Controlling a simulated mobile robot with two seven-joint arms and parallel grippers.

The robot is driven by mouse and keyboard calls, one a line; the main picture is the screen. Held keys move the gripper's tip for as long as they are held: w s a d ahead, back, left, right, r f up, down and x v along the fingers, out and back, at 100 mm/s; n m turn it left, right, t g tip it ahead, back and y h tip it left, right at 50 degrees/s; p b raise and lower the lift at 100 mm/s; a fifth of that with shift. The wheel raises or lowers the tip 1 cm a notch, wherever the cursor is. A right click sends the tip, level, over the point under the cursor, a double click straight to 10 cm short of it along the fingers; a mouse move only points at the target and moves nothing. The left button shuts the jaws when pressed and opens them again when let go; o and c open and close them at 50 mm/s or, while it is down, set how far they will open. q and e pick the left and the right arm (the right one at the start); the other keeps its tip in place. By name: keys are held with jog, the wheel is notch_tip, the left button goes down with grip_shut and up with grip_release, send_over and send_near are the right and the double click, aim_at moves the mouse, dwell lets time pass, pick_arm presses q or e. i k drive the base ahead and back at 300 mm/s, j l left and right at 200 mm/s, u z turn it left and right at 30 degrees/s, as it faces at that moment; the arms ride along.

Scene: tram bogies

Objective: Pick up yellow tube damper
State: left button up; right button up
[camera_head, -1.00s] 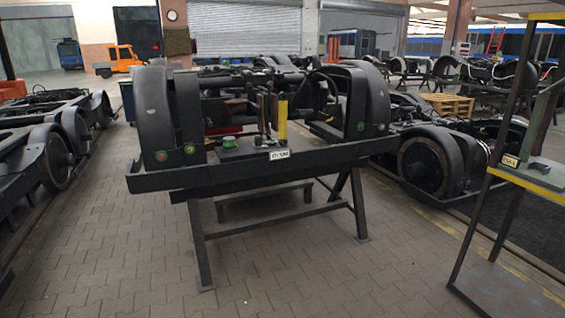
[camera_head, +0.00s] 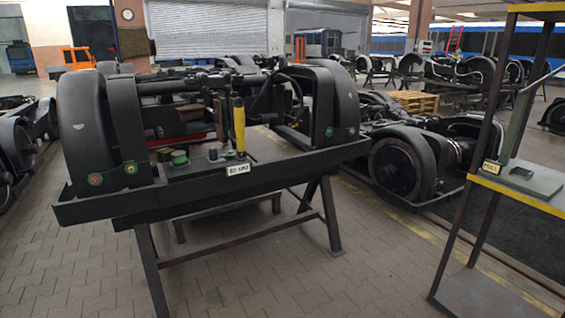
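The yellow tube damper (camera_head: 239,126) stands upright on the front platform of a black bogie (camera_head: 140,205), just above a white label plate (camera_head: 238,169). The bogie rests on a dark trestle stand (camera_head: 330,212). The damper's lower end meets the platform near small dark fittings; how it is fixed there is too small to tell. Neither of my grippers is in view.
A shelf rack with a yellow-edged shelf (camera_head: 520,187) stands close at the right, with a small dark green fixture on it. Another bogie (camera_head: 400,165) sits on the floor behind, and more wheels (camera_head: 18,150) are at the left. Paved floor in front is clear.

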aim_at(239, 108)
jog(key=i+l, duration=0.15)
jog(key=i, duration=0.75)
jog(key=i+l+z, duration=0.1)
jog(key=i, duration=0.8)
